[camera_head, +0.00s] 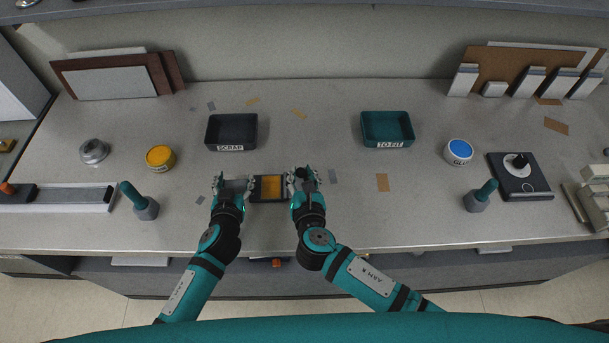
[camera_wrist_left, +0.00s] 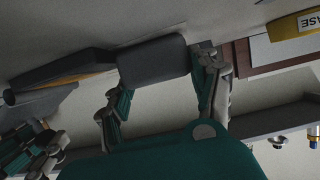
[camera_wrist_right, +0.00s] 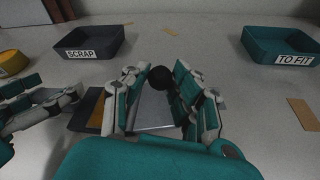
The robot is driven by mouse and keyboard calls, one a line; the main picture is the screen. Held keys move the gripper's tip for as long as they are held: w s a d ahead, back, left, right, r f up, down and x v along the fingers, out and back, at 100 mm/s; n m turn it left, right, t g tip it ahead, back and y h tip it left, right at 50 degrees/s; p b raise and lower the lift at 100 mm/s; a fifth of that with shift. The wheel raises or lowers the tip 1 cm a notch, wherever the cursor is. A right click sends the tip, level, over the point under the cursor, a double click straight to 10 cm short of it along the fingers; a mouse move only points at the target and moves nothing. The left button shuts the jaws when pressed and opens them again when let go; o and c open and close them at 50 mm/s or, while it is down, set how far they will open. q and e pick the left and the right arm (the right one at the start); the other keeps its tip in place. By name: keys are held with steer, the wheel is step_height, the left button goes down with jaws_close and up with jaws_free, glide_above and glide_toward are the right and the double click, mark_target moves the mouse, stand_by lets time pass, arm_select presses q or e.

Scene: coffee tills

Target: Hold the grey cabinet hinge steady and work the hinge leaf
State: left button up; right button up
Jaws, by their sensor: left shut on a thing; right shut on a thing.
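The grey cabinet hinge's dark grey body (camera_head: 235,186) is between the fingers of my left gripper (camera_head: 234,184); it also shows in the left wrist view (camera_wrist_left: 153,62). A dark piece with an orange face (camera_head: 271,187) lies between my two grippers. My right gripper (camera_head: 304,178) is shut at the right side, on the hinge leaf. In the right wrist view a black ball knob (camera_wrist_right: 160,78) and a flat grey plate (camera_wrist_right: 153,110) show between its fingers. The fingers hide much of the leaf, and I cannot tell its exact angle.
A dark SCRAP tray (camera_head: 231,146) and a teal TO FIT tray (camera_head: 388,143) stand behind. A yellow tin (camera_head: 160,158) is at left, a blue-topped tin (camera_head: 459,151) at right. Two teal-handled tools (camera_head: 141,203) (camera_head: 479,198) stand at either side. Bench in front is clear.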

steer(key=shift+a+r, duration=0.35)
steer(key=shift+a, duration=0.35)
